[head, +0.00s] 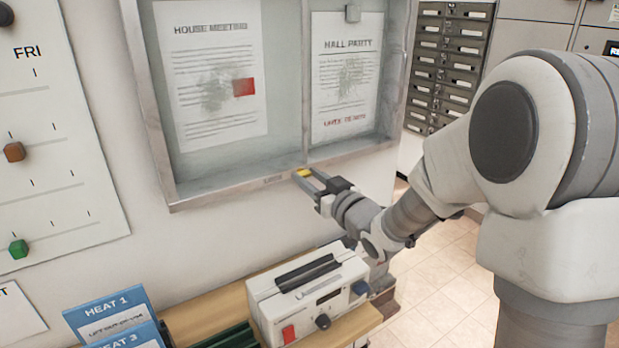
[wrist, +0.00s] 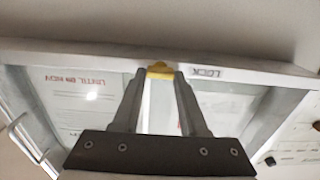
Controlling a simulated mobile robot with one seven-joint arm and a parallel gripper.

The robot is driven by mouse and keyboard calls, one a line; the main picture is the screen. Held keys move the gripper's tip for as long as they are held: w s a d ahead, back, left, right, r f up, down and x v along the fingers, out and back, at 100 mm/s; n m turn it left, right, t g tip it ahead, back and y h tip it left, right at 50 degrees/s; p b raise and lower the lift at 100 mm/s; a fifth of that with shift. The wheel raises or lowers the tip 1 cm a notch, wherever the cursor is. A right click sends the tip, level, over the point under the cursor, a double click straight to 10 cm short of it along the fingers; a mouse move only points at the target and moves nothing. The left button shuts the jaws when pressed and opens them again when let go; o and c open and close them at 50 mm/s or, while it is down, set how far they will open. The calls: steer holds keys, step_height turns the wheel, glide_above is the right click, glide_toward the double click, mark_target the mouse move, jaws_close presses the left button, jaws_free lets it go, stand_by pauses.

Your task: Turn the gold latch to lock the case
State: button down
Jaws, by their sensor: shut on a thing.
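The notice case (head: 232,190) hangs on the wall with a metal frame and glass front. The gold latch (head: 303,173) sits on the lower frame rail, below the divider between its two panes. My gripper (head: 310,180) reaches up to it from the lower right in the head view. In the wrist view the latch (wrist: 160,70) shows as a yellow piece between the fingertips of my gripper (wrist: 160,80), which is shut on it. The word LOCK (wrist: 207,73) is printed on the rail beside it. Part of the latch is hidden by the fingers.
A shelf (head: 205,308) below the case holds a white device with a black handle (head: 310,292) and blue HEAT cards (head: 112,316). A board with coloured pegs (head: 50,140) hangs at the left. Grey mailboxes (head: 450,55) stand at the back right. Tiled floor is clear beyond.

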stand_by(0.3)
steer(key=m, duration=0.4)
steer(key=shift+d+m, duration=0.1)
steer(key=shift+m, duration=0.3)
steer(key=m+p, duration=0.2)
steer(key=m, duration=0.2)
steer(key=shift+m, duration=0.3)
steer(key=m+p, duration=0.2)
steer(key=m, duration=0.2)
steer(key=shift+w+d, duration=0.1)
steer(key=shift+f+m+p, duration=0.15)
steer(key=shift+m+p, duration=1)
steer(key=shift+m, duration=1.05)
steer(key=shift+c, duration=2.2)
jaws_free()
steer(key=shift+f, duration=0.1)
